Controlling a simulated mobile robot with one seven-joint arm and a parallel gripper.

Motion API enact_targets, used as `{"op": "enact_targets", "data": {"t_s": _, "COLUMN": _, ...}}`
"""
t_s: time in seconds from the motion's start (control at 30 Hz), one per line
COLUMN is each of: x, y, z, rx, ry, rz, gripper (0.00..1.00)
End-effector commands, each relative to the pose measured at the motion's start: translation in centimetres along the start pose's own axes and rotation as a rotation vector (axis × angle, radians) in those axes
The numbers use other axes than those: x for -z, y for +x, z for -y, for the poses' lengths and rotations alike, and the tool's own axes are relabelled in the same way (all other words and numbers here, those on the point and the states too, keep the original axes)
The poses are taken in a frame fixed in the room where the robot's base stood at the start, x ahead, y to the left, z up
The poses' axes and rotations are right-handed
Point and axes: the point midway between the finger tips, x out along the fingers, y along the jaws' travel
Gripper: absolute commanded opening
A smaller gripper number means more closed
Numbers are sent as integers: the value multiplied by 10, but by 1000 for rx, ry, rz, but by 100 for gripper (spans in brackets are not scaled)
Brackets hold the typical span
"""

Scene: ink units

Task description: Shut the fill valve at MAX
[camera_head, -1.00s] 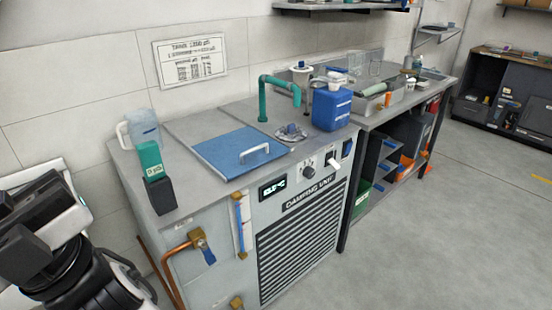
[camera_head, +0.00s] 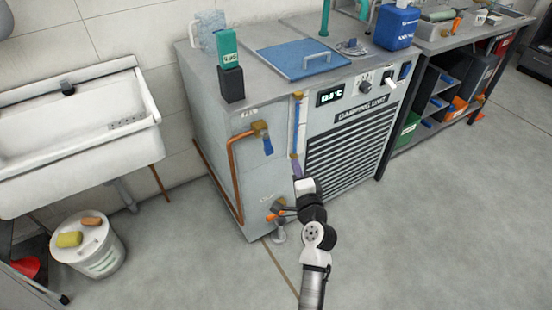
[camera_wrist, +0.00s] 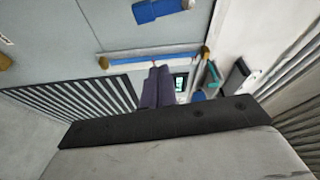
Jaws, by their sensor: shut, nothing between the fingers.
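The fill valve is a brass fitting on a copper pipe at the front of the grey unit. Its blue lever (camera_head: 267,145) hangs down, and it shows at the top of the wrist view (camera_wrist: 158,10). Right of it stands an upright sight gauge (camera_head: 297,125) with a blue strip between brass ends. It lies across the wrist view (camera_wrist: 150,57). I cannot read a MAX mark or make out the level. My gripper (camera_head: 296,167) is shut and empty, its purple fingertips (camera_wrist: 157,80) by the gauge's lower part, right of and below the lever. I cannot tell whether they touch the gauge.
A lower valve with an orange handle (camera_head: 274,215) sits beside my arm. The display (camera_head: 329,97) and knob are right of the gauge. A dark box with a green bottle (camera_head: 228,50) stands on top. A sink (camera_head: 80,130) and bucket (camera_head: 100,260) are left; floor in front is clear.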

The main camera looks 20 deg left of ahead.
Motion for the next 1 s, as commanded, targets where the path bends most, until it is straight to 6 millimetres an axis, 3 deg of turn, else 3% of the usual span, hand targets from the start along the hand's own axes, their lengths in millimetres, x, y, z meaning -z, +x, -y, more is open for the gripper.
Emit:
{"op": "enact_targets", "data": {"t_s": 0.17, "x": 0, "y": 19, "z": 2, "rx": 0, "ry": 5, "rz": 2, "gripper": 0}}
{"op": "enact_targets", "data": {"t_s": 0.6, "x": 0, "y": 103, "z": 2, "rx": 1, "ry": 2, "rz": 1, "gripper": 0}}
{"op": "enact_targets", "data": {"t_s": 0.8, "x": -28, "y": 89, "z": 2, "rx": -1, "ry": 1, "rz": 2, "gripper": 0}}
{"op": "enact_targets", "data": {"t_s": 1.0, "x": -37, "y": 85, "z": 1, "rx": 0, "ry": 1, "rz": 0, "gripper": 0}}
